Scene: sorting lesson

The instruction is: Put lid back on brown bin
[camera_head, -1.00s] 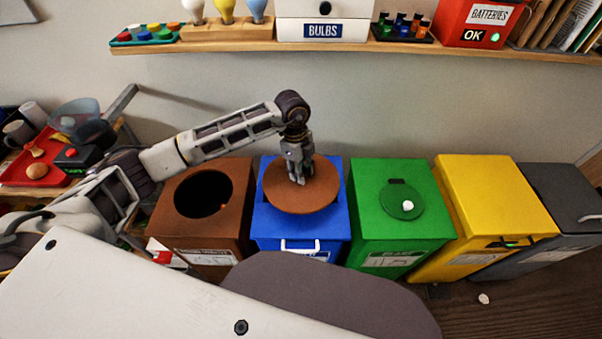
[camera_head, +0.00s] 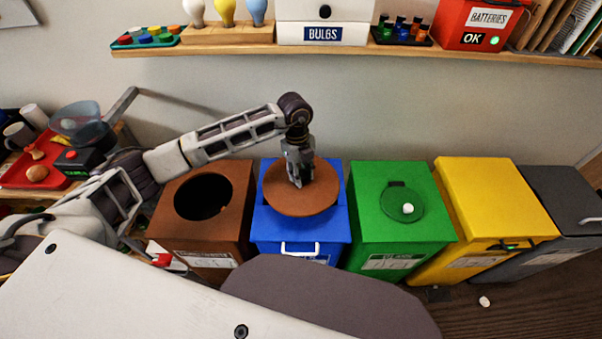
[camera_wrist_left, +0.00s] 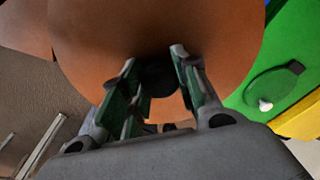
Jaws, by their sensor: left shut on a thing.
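The brown round lid (camera_head: 321,198) lies over the top of the blue bin in the head view. My left gripper (camera_head: 298,182) points down at the middle of the lid and is shut on its dark knob (camera_wrist_left: 158,78), which shows between the fingers in the left wrist view. The lid (camera_wrist_left: 225,35) fills much of that view. I cannot tell whether the lid touches the blue bin. The brown bin (camera_head: 233,222) stands left of the blue bin, with its round top hole (camera_head: 203,197) open and dark. My right gripper is not in view.
The blue bin (camera_head: 335,225) is under the lid. The green bin (camera_head: 367,215), yellow bin (camera_head: 485,195) and grey bin (camera_head: 565,195) stand to the right. A shelf (camera_head: 240,49) runs along the wall above. A red tray (camera_head: 52,180) is at the left.

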